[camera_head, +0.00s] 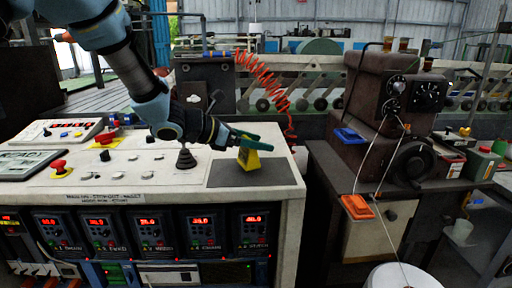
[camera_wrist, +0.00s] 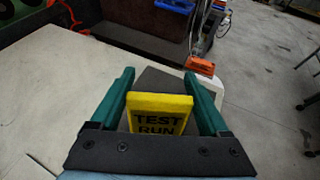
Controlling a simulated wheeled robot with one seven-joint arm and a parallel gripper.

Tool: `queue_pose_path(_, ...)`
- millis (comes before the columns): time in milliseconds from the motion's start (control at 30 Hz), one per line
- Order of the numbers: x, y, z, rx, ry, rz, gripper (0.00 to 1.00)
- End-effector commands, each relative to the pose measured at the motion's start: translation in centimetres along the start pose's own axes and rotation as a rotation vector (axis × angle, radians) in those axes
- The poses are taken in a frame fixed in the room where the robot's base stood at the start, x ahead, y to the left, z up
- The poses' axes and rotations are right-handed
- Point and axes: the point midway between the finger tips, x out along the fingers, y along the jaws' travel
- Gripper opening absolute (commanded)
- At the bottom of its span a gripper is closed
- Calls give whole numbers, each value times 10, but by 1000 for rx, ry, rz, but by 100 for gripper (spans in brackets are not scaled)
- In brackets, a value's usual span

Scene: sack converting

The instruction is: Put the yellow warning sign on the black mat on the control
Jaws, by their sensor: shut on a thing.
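The yellow warning sign (camera_head: 248,160) is between the fingers of my gripper (camera_head: 252,141), over the black mat (camera_head: 226,174) on the right part of the control desk's top. In the wrist view the sign (camera_wrist: 158,107) shows black "TEST RUN" lettering and sits between the two green fingers of my gripper (camera_wrist: 165,92). My gripper is shut on the sign. The sign looks upright in the head view. Its lower edge appears at or just above the mat; I cannot tell whether it touches. The mat (camera_wrist: 160,80) also shows behind the sign in the wrist view.
The control desk (camera_head: 120,190) carries a black joystick (camera_head: 186,157), a red emergency button (camera_head: 59,167) and a panel of buttons at the left. A brown machine (camera_head: 375,110) stands right of the desk beyond a gap. An orange coiled hose (camera_head: 262,78) hangs behind.

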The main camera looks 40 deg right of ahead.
Motion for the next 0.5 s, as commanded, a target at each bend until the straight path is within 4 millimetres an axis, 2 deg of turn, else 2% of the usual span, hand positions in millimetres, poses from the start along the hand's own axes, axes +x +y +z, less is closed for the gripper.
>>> queue_pose_path(133,6,0,-14,-1,0,-1,23)
queue_pose_path(500,8,0,-19,1,0,0,23)
